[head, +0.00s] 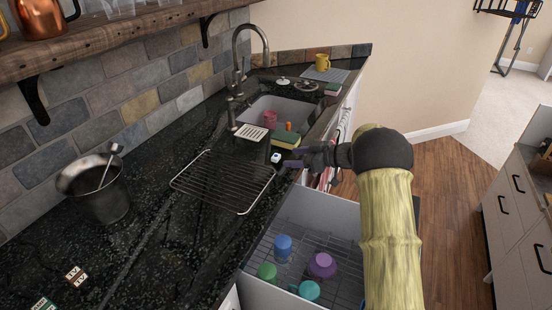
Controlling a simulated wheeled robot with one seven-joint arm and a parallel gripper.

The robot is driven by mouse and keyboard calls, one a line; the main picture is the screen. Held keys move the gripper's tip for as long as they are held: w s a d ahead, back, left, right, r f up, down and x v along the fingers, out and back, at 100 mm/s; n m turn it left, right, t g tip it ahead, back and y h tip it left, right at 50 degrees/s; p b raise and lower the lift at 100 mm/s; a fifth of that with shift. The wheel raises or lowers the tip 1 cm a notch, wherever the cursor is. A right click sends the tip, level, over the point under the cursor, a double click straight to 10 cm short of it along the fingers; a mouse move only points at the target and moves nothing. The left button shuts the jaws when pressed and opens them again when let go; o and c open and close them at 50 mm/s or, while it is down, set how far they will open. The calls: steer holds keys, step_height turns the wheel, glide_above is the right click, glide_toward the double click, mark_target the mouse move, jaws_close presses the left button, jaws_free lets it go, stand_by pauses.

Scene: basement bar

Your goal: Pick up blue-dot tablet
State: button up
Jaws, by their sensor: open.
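I cannot tell from this view how high the fingers are above the counter.
A wire rack (203,197) lies left of the tablet. The sponge (286,141), a slotted soap dish (250,132) and a sink (270,106) with a pink cup are behind. Below my arm, an open drawer (322,214) holds several cups. A metal bucket (100,204) stands at left.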

mark_target(283, 157)
steer(key=shift+a, duration=0.1)
steer(key=x, duration=0.5)
steer(key=shift+w, duration=0.2)
steer(key=c, duration=1)
steer(key=shift+r, duration=0.1)
steer(key=shift+c, duration=0.2)
step_height(283, 157, up, 10)
steer(key=shift+p, duration=0.45)
